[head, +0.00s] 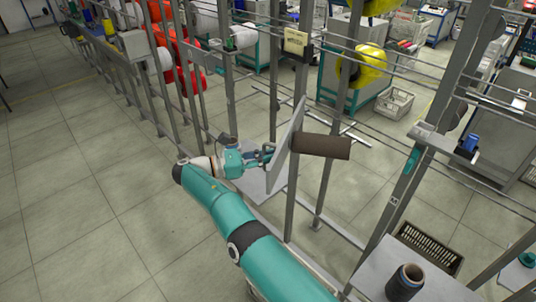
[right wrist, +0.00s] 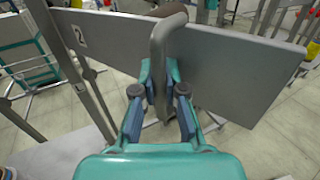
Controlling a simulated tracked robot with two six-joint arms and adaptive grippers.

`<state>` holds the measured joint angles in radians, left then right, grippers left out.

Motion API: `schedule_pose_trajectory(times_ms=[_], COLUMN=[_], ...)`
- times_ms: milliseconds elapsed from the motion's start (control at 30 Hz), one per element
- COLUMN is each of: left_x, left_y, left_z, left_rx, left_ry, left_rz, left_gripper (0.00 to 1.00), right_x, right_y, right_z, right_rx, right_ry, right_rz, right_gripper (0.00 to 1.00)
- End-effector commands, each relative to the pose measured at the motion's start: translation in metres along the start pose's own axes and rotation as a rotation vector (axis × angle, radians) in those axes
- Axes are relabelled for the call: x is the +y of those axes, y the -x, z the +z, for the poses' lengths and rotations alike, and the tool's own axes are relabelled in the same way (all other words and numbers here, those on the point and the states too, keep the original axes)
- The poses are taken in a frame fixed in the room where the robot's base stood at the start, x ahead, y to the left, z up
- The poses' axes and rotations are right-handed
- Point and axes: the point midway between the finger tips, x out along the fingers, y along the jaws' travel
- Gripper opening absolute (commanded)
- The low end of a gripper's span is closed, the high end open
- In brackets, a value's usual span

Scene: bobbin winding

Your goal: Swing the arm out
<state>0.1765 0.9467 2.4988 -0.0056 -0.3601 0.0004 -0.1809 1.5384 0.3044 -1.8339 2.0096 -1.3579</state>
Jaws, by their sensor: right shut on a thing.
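The swing arm shows as a flat grey plate (head: 287,148) on the frame, with a dark brown roller (head: 322,147) sticking out to the right of it. In the right wrist view the plate (right wrist: 225,65) spans the picture, and a bent grey handle (right wrist: 166,40) stands in front of it. My right gripper (head: 267,154) is at the plate's left side. In the right wrist view its fingers (right wrist: 160,92) are closed around the lower part of the handle. My left gripper is not in view.
Grey upright posts (head: 338,110) and thin rails stand around the arm. A dark spool (head: 405,281) stands on a grey surface at lower right, near a black crate (head: 428,248). Yellow bobbins (head: 362,65) hang behind. The floor at left is clear.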

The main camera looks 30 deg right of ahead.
Motion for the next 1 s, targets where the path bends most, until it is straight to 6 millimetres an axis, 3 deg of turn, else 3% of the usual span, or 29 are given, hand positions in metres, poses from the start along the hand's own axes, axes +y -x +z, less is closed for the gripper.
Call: schedule_pose_trajectory(times_ms=[33, 67, 200, 733, 867, 967, 1000], left_x=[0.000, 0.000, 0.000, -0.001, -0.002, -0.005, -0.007], left_y=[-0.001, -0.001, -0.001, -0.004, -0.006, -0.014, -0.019], left_z=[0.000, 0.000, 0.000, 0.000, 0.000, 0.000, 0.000], left_rx=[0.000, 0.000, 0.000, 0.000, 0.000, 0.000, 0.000], left_ry=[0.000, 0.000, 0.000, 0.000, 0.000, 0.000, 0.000], left_rz=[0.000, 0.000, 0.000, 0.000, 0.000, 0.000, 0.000], left_gripper=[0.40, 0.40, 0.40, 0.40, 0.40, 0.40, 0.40], right_x=[0.001, 0.001, 0.001, 0.000, 0.000, -0.002, -0.003], right_y=[0.000, 0.001, 0.002, 0.004, 0.005, 0.010, 0.013], right_z=[-0.004, -0.004, -0.004, -0.002, -0.007, -0.027, -0.040], right_rx=[0.006, 0.007, 0.006, 0.006, 0.011, 0.035, 0.053], right_ry=[0.009, 0.009, 0.007, 0.005, 0.015, 0.059, 0.090], right_rz=[0.005, 0.006, 0.007, 0.008, 0.010, 0.015, 0.018], right_gripper=[0.00, 0.14, 0.37, 0.37, 0.17, 0.01, 0.00])
